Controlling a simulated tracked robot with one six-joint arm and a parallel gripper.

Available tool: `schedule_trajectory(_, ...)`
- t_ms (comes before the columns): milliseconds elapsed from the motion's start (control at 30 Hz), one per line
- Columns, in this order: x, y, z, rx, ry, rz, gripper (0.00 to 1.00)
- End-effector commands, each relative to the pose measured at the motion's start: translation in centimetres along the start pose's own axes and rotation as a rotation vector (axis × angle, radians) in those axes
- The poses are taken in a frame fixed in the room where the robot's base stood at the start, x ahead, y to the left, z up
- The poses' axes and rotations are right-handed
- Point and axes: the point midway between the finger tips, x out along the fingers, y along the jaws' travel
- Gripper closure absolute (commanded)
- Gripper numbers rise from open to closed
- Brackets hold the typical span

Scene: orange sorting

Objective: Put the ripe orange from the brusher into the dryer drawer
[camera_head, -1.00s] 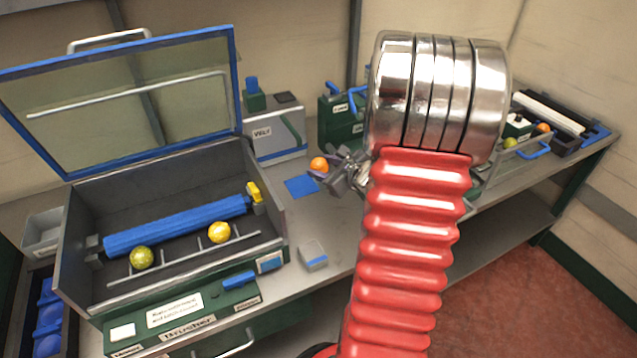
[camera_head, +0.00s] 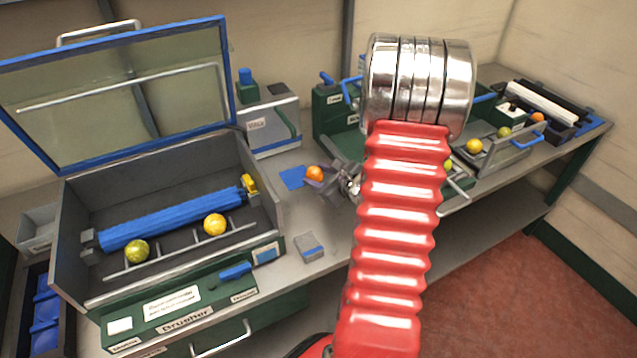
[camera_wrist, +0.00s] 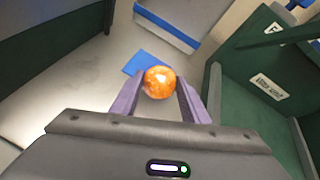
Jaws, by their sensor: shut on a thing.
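An orange fruit (camera_wrist: 159,82) is held between the two fingers of my gripper (camera_wrist: 160,94) in the wrist view. In the head view the orange (camera_head: 315,173) shows at the tip of my gripper (camera_head: 322,183), right of a blue mat (camera_head: 293,177) and above the bench. The brusher (camera_head: 185,326) stands open at the left. It holds a yellow-green fruit (camera_head: 137,250) and a yellow fruit (camera_head: 214,225) on its front rails. I cannot tell which part is the dryer drawer; my arm covers part of the middle machines.
A grey machine (camera_head: 268,122) stands behind the mat. A green machine (camera_head: 332,115) is behind my gripper. A tray with a blue handle (camera_head: 527,136) at the right has several fruits by it. A small grey box (camera_head: 308,247) lies near the front edge.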

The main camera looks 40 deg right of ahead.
Motion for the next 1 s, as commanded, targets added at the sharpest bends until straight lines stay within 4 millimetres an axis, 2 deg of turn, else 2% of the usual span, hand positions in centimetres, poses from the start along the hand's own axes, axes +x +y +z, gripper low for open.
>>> schedule_trajectory(233, 1.2, 0.8, -2.3, 0.001, 0.001, 0.002, 0.82)
schedule_trajectory(667, 1.4, 0.9, -2.6, 0.0, 0.0, 0.001, 0.82)
schedule_trajectory(700, 1.4, 0.9, -2.6, -0.001, 0.0, 0.001, 0.56)
schedule_trajectory(933, 1.4, 0.9, -2.6, -0.001, 0.0, 0.001, 0.4)
schedule_trajectory(1000, 1.4, 0.9, -2.6, -0.001, 0.0, 0.001, 0.4)
